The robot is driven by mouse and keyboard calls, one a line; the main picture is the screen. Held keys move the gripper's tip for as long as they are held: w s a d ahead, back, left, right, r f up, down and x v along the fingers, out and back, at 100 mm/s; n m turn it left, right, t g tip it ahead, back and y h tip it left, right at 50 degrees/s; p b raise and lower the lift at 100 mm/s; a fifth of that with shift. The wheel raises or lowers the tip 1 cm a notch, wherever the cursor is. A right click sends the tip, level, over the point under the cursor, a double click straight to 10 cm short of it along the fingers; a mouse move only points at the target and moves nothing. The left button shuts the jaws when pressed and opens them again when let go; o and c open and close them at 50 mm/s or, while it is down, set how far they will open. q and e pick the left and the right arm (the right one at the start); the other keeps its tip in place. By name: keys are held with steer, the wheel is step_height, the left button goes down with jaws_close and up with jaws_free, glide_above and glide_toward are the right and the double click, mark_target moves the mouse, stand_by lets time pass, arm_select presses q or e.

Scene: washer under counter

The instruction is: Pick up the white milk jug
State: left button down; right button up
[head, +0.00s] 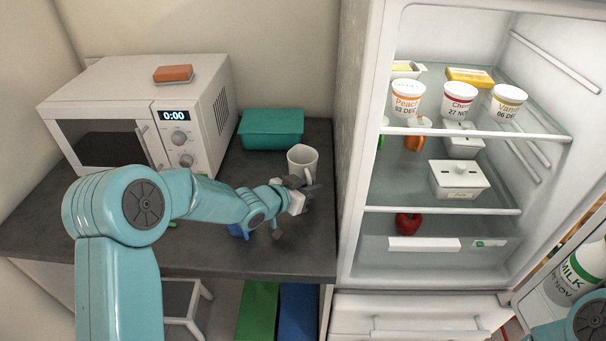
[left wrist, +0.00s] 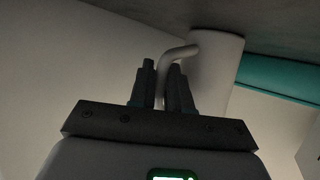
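A white jug (head: 302,158) with a handle stands on the dark counter, in front of a teal container. My left gripper (head: 302,188) is at its near side, at the handle. In the left wrist view the jug (left wrist: 215,65) shows with its bent handle running down between the two dark fingers of the left gripper (left wrist: 163,85). The fingers are close together, with the handle filling the narrow gap. The fingertips are partly hidden in the head view. My right gripper is not in view. A bottle marked MILK (head: 578,272) stands in the fridge door at the right.
A microwave (head: 130,120) with a sponge (head: 173,73) on top stands left. The teal container (head: 271,129) is behind the jug. The open fridge (head: 358,200) on the right holds several tubs and a red pepper or apple (head: 408,223). A small blue item (head: 237,231) lies near my left wrist.

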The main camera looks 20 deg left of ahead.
arm_select(q)
steer(key=shift+s, duration=0.1)
stand_by(0.3)
steer(key=shift+r, duration=0.75)
step_height(320, 180, up, 7)
steer(key=shift+r+p, duration=0.1)
steer(key=shift+p, duration=0.65)
step_height(320, 180, up, 11)
steer(key=p, duration=0.6)
